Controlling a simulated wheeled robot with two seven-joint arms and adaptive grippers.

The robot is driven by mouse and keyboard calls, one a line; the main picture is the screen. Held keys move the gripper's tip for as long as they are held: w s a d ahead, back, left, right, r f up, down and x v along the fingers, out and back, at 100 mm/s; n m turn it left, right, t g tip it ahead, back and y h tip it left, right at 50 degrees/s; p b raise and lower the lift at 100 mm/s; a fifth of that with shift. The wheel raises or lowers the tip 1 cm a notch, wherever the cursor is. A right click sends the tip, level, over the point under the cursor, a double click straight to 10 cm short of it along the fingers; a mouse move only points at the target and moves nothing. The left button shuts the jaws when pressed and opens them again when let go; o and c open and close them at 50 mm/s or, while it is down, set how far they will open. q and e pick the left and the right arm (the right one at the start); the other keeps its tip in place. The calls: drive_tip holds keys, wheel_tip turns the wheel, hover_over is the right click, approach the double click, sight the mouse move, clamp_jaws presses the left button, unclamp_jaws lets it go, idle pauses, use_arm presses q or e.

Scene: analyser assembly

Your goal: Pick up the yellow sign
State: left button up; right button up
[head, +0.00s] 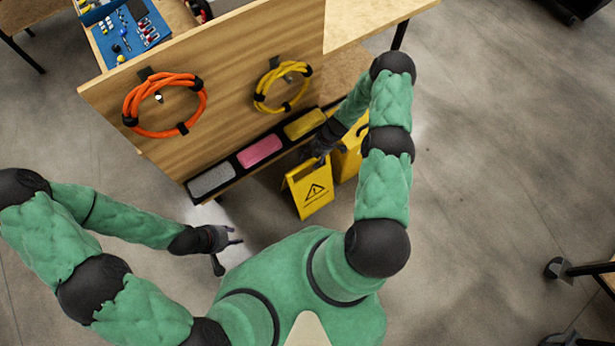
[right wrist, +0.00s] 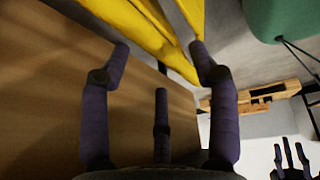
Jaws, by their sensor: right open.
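A yellow sign (head: 310,191) with a black warning triangle stands on the floor beside the wooden board. More yellow (head: 347,160) shows behind it; I cannot tell whether it is the same sign's other panel. My right gripper (head: 318,154) is at the sign's top edge, partly hidden by its own arm. In the right wrist view its fingers (right wrist: 160,58) are spread, with the yellow sign (right wrist: 148,22) just past the fingertips and nothing clearly held. My left gripper (head: 229,254) is open and empty, low at the left, well away from the sign.
The wooden board (head: 225,65) holds an orange cable coil (head: 133,91) and a yellow cable coil (head: 262,101). A black rail below carries grey, pink (head: 260,150) and yellow pads, close to the sign.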

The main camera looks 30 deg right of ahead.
sight(307, 162)
drive_tip(key=b+x, duration=0.1)
drive_tip(key=x, duration=0.3)
drive_tip(key=shift+a+f+b, duration=0.15)
drive_tip(key=shift+f+b, duration=0.2)
clamp_jaws()
